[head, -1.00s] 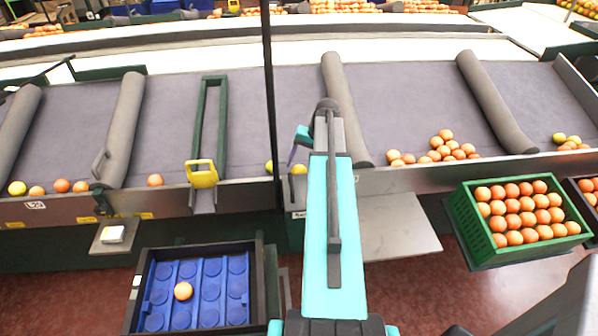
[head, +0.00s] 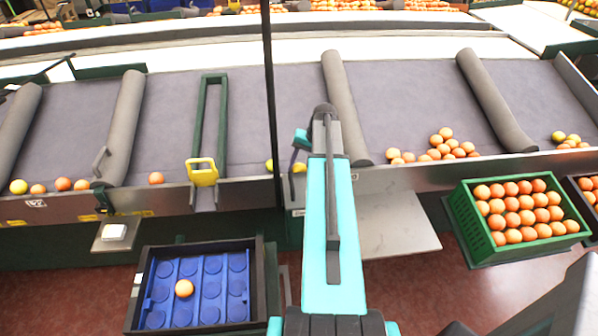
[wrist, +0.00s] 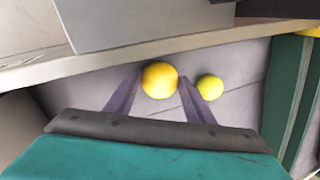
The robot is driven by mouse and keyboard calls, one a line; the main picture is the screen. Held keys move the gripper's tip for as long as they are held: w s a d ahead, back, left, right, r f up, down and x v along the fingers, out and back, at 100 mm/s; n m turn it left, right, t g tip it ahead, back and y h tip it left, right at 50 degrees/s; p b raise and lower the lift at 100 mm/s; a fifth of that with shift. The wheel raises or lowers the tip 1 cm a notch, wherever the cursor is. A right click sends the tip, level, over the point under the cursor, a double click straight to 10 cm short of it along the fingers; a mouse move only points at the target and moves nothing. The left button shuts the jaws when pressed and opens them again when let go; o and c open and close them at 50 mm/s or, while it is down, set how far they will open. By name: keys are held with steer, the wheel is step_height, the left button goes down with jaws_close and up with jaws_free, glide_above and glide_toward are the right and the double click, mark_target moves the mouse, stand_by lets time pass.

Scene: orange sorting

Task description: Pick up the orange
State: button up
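In the wrist view, a round yellow-orange fruit (wrist: 159,80) lies on the grey sorting surface by the metal edge. My gripper (wrist: 158,82) is open, with one purple finger on each side of this fruit near the tips. Small gaps seem to show, and I cannot tell whether either finger touches it. A smaller yellow-green fruit (wrist: 209,87) lies just outside the right finger. In the head view, part of a yellow fruit (head: 299,168) shows below my gripper (head: 297,150), whose fingers are mostly hidden by my arm.
A green divider (wrist: 290,95) stands to the right in the wrist view. In the head view, a black crate with a blue insert (head: 140,285) holds one orange at lower left. A full green crate (head: 470,215) stands at right. Grey rollers (head: 345,105) divide the sorting surface.

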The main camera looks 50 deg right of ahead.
mark_target(302, 166)
steer(key=c, duration=0.6)
steer(key=shift+r, duration=0.1)
steer(key=shift+c, duration=0.2)
steer(key=shift+r+b, duration=1.2)
steer(key=shift+r, duration=3.65)
steer(key=shift+r, duration=0.15)
